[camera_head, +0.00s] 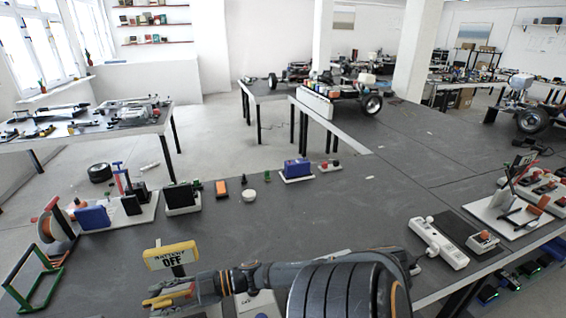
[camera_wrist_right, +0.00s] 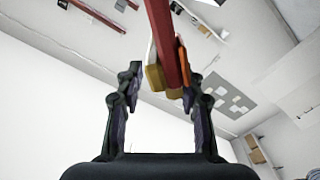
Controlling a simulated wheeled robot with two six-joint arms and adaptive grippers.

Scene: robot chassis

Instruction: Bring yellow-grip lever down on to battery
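A yellow-framed sign reading "BATTERY OFF" (camera_head: 171,256) stands at the front edge area of the dark table. My right arm reaches in from the lower right, and its gripper (camera_head: 172,294) is low and just in front of the sign, beside yellow parts. In the right wrist view the gripper (camera_wrist_right: 163,80) has its two fingers spread. A red bar with a yellow-tan end (camera_wrist_right: 158,78), probably the lever, shows between or just beyond the fingertips; contact cannot be told. I cannot make out the battery surely; my arm hides part of that area. My left gripper is not in view.
A blue box on a white base (camera_head: 297,169) stands at the table's back edge. A green frame (camera_head: 34,280) and a reel with blue and black boxes are at the left. A white power strip (camera_head: 438,243) lies right. The table's middle is mostly clear.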

